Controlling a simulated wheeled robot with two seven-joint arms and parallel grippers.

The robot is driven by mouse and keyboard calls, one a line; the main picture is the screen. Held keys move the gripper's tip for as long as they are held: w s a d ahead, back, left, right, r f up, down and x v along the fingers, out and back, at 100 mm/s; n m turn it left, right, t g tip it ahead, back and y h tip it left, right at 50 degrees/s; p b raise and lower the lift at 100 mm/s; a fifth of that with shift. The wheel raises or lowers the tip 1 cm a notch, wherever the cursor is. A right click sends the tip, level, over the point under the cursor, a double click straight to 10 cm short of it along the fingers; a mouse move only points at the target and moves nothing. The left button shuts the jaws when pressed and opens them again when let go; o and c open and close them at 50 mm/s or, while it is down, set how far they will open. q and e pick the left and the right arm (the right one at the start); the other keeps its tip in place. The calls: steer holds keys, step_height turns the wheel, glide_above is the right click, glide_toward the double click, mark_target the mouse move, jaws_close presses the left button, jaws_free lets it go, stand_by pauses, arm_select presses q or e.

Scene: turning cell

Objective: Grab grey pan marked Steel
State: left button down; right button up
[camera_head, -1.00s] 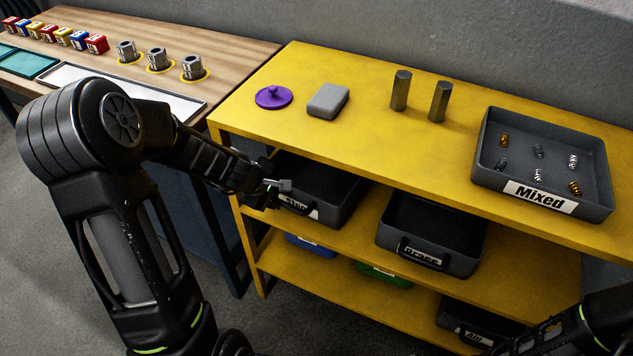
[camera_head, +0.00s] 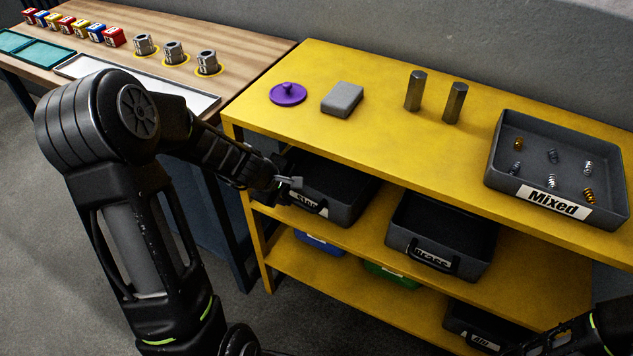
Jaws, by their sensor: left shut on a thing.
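The grey pan marked Steel (camera_head: 345,198) sits on the upper shelf under the yellow top, at the left end. Its front label is partly covered by its dark handle and by my gripper, and its back is hidden under the top. My left gripper (camera_head: 291,184) is at the pan's front left and is shut on the pan's handle. The exact grip is small and dark. My right arm (camera_head: 592,328) shows at the lower right corner; its gripper is mostly cut off by the frame edge, and its jaws are unclear.
A grey Brass pan (camera_head: 470,262) stands to the right on the same shelf. Blue (camera_head: 318,243) and green (camera_head: 390,275) bins and another grey pan (camera_head: 470,320) are lower. The yellow top (camera_head: 400,135) overhangs the pans and bears a Mixed tray (camera_head: 497,172).

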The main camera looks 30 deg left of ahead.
arm_select(q)
steer(key=shift+s, duration=0.15)
steer(key=shift+r+p, duration=0.45)
steer(key=shift+p, duration=0.1)
steer(key=s+r, duration=0.2)
steer(key=s, duration=0.1)
steer(key=shift+s+a, duration=0.1)
steer(key=shift+a, duration=0.1)
steer(key=s+b, duration=1)
steer(key=s, duration=0.4)
steer(key=shift+s+a+r, duration=0.25)
steer(key=shift+a, duration=0.2)
